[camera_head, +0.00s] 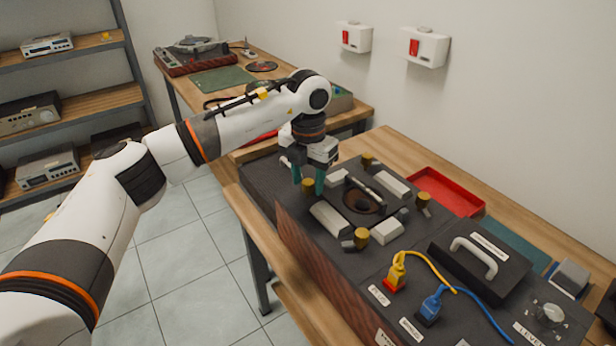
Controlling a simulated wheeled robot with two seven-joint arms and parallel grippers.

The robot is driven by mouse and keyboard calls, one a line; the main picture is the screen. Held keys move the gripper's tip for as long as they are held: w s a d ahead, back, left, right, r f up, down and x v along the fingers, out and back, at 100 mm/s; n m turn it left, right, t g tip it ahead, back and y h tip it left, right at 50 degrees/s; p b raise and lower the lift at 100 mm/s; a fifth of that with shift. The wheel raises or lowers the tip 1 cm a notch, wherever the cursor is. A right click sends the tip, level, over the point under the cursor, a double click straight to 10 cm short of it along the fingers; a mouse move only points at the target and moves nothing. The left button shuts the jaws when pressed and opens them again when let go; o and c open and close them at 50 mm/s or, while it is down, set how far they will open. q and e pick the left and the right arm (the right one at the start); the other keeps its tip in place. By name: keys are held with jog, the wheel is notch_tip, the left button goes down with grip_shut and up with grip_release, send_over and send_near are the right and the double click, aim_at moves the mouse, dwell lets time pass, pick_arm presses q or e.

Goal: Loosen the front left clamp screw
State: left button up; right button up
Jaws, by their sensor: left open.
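The black clamp fixture (268,180) lies on the wooden workbench, with several brass clamp screws around a round dark opening (360,201). The front left clamp screw (308,186) is the brass knob nearest the fixture's left front edge. My left gripper (308,178) points down over this knob, with teal fingers open on either side of its top. I cannot tell whether the fingers touch it. Other brass screws stand at the front right (361,238), back left (368,160) and back right (423,198). My right gripper is out of view.
Grey clamp blocks (330,218) sit close to the screws. Right of them are a yellow plug (396,272), a blue plug (431,305) with cables, and a black box with a handle (474,258). A red tray (447,191) lies behind. Shelves (85,102) stand at the left.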

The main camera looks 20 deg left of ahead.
aim_at(308, 182)
pick_arm(q)
notch_tip(308, 182, up, 12)
jog(key=shift+b, duration=0.45)
dwell(0.4)
